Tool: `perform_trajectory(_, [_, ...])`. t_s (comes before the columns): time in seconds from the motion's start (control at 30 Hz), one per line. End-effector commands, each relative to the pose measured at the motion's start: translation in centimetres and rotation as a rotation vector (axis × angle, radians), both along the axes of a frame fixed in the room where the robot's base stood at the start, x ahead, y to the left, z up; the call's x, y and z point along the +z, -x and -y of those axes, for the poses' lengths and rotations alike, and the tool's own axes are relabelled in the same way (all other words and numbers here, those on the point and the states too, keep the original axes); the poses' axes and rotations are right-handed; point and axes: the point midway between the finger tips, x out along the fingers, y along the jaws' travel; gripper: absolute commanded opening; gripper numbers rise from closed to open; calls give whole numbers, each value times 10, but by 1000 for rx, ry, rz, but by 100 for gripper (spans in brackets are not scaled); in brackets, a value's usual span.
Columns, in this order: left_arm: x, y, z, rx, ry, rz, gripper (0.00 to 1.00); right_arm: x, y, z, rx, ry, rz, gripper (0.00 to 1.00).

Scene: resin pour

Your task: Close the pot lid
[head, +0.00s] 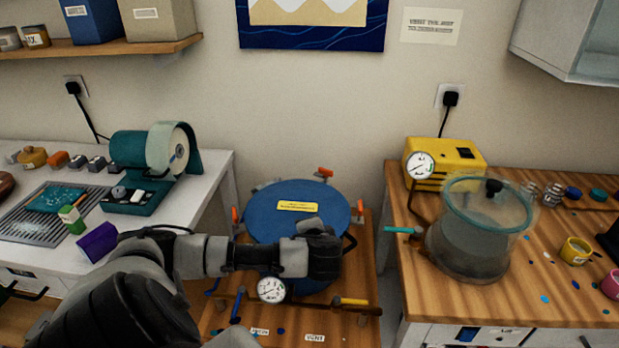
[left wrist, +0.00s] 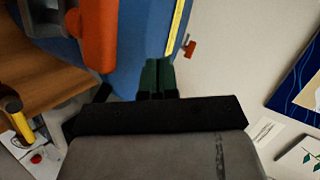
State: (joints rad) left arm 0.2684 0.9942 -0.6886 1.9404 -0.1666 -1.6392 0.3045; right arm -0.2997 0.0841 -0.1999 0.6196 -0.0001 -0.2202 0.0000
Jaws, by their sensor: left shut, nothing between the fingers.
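The pot is blue, with its round blue lid (head: 270,219) on top, bearing a yellow label (head: 297,206). Orange-handled clamps stand around the rim, one at the back (head: 325,173) and one at the left (head: 236,216). I cannot tell whether the lid sits fully down. My left gripper (head: 322,232) reaches in from the left over the front right of the lid and hides part of it. In the left wrist view its green fingertips (left wrist: 157,72) are together and empty, in front of the blue surface (left wrist: 135,50). My right gripper is in neither view.
A pressure gauge (head: 271,289) and a yellow-handled valve (head: 352,302) stand in front of the pot on a wooden surface. A clear chamber (head: 470,240) and yellow pump (head: 455,160) occupy the right table.

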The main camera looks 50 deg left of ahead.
Motion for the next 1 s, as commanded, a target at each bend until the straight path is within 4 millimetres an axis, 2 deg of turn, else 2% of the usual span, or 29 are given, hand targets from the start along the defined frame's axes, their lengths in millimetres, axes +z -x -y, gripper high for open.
perform_trajectory(0.03, [-12,0,0,1,-13,1,0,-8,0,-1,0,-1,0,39])
perform_trajectory(0.1, [-21,0,-1,1,-10,0,0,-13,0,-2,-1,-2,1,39])
perform_trajectory(0.3, [-36,0,-2,0,-9,3,0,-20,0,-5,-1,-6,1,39])
perform_trajectory(1.0, [-46,1,-1,-2,2,-11,0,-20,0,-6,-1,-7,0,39])
